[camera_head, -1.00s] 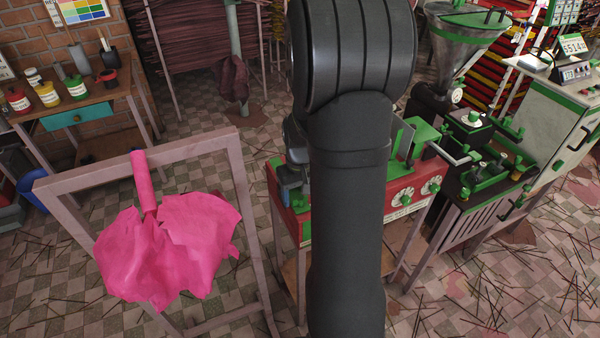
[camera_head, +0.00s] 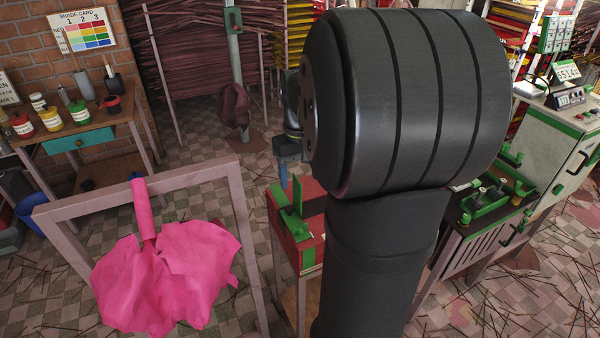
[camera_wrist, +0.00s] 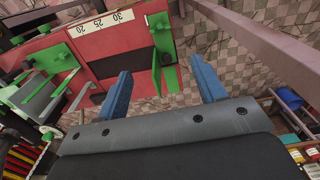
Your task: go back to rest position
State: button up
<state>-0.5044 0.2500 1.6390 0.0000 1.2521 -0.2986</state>
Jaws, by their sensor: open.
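My gripper (camera_wrist: 160,64) shows in the wrist view with its two blue fingers spread wide. It is open, with nothing held between the fingers. Beyond the fingers lies the red machine (camera_wrist: 102,45) with green fittings and a numbered white scale. In the head view, part of my gripper shows to the left of my arm, above the left end of the red machine (camera_head: 312,220). One blue finger shows there, pointing down. My large dark arm hides most of the machine and the rest of the gripper.
A wooden frame (camera_head: 235,205) with a pink cloth (camera_head: 165,270) stands at left. A work table (camera_head: 75,125) with paint pots is behind it. A grey-green cabinet (camera_head: 560,150) stands at right. Checkered floor with scattered sticks is open between them.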

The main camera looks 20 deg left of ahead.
aim_at(300, 225)
dwell(0.4)
notch_tip(300, 225, down, 18)
jog(key=shift+r, duration=0.25)
dwell(0.3)
jog(key=shift+r, duration=0.1)
jog(key=shift+n, duration=0.7)
notch_tip(300, 225, up, 17)
jog(key=m, duration=1.2)
jog(key=shift+r, duration=0.15)
dwell(1.7)
